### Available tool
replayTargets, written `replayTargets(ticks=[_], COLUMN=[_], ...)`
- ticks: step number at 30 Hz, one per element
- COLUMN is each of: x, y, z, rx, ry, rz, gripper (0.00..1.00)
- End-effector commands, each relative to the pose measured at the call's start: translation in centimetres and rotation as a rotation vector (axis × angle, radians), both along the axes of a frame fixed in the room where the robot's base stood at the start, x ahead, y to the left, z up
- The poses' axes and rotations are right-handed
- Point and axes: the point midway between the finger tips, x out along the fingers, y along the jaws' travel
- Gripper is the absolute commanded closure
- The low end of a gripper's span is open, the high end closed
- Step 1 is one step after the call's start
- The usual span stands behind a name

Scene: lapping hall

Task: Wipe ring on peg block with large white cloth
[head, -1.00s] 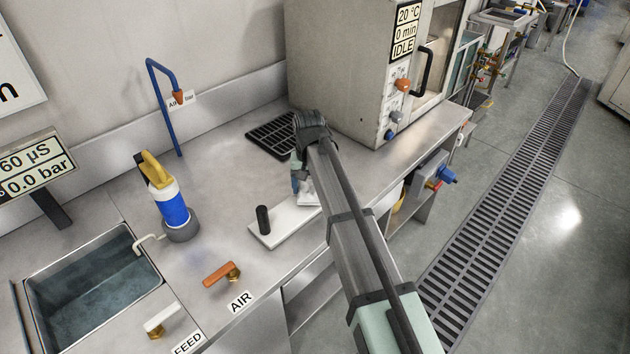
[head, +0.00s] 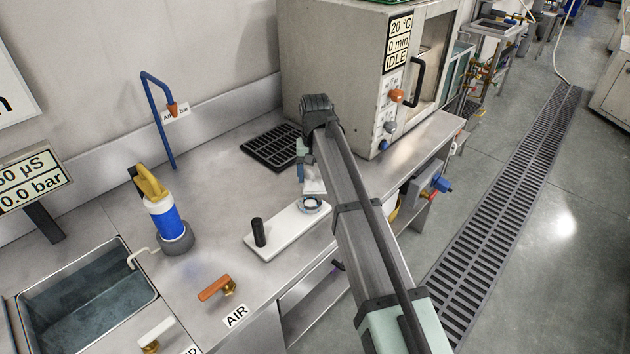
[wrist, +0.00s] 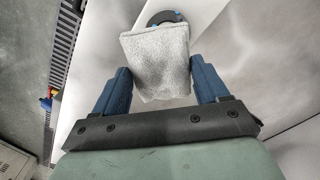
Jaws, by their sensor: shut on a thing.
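The peg block (head: 285,234) is a white slab on the steel bench with an upright black peg (head: 259,232). A ring (head: 311,204) lies at its right end, grey with some blue. The ring (wrist: 166,17) shows partly in the wrist view, its near part hidden by the cloth. The large white cloth (wrist: 158,62) hangs between the blue fingers of my gripper (wrist: 162,88). My gripper is shut on it. In the head view the cloth (head: 314,186) shows just behind the ring, partly covered by my arm. I cannot tell whether cloth and ring touch.
A black grid mat (head: 272,147) lies behind the block, near a grey oven cabinet (head: 335,75). A blue-and-white bottle (head: 162,210) stands left, beside the sink (head: 85,290). An orange AIR valve handle (head: 215,288) sits at the front. Bare bench lies between the bottle and the block.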

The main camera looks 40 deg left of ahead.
Motion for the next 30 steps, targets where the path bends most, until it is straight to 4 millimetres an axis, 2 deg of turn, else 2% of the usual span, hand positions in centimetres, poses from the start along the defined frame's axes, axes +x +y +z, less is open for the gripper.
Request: replayTargets(ticks=[8,20,23,26,30], x=[0.0,0.1,1.0,2.7,6.5], y=[0.0,-0.1,-0.6,-1.9,-4.7], z=[2.2,2.4,2.4,2.4,2.3], rx=[0.001,0.000,0.000,0.000,-0.001], ry=[-0.001,0.000,0.000,0.000,0.001], rz=[0.000,-0.002,-0.014,-0.041,-0.099], gripper=[0.60,0.60,0.60,0.60,0.60])
